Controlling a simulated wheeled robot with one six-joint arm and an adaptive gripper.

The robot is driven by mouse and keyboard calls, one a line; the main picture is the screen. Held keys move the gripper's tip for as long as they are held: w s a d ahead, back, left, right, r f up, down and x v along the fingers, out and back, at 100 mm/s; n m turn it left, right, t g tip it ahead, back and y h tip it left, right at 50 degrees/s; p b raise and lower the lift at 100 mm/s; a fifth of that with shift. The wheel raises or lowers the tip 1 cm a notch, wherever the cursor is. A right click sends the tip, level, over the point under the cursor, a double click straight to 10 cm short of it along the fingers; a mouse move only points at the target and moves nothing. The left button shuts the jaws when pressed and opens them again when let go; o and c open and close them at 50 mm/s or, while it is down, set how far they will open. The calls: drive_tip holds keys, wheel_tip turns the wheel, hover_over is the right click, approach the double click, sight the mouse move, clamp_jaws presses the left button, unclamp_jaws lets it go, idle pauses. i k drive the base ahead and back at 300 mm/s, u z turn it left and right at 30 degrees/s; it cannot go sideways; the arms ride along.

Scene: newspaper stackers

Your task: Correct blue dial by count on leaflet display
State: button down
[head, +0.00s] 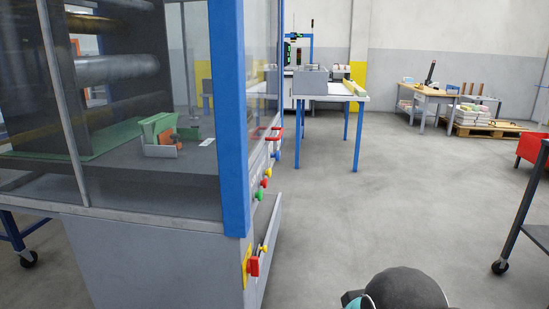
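A machine with grey panels and clear windows (160,255) fills the left side of the head view. On its right-hand face is a row of small coloured knobs. One of them is a small blue knob (276,156), seen edge-on; its setting cannot be read. A small white sheet or label (208,142) lies inside the machine behind the window; its print is too small to read. I cannot make out a leaflet display for certain. A dark rounded part of my arm shows at the bottom right of centre. My gripper is not in view.
Red (264,181), yellow and green knobs sit close to the blue one. A red handle (253,265) sticks out near the corner. Floor (350,220) is clear right of the machine. A blue-legged table (330,90) stands beyond; a dark wheeled frame (522,205) is at right.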

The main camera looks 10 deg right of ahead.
sight(277, 156)
drive_tip(key=z, duration=2.15)
drive_tip(key=i, duration=2.8)
drive_tip(key=u, duration=3.15)
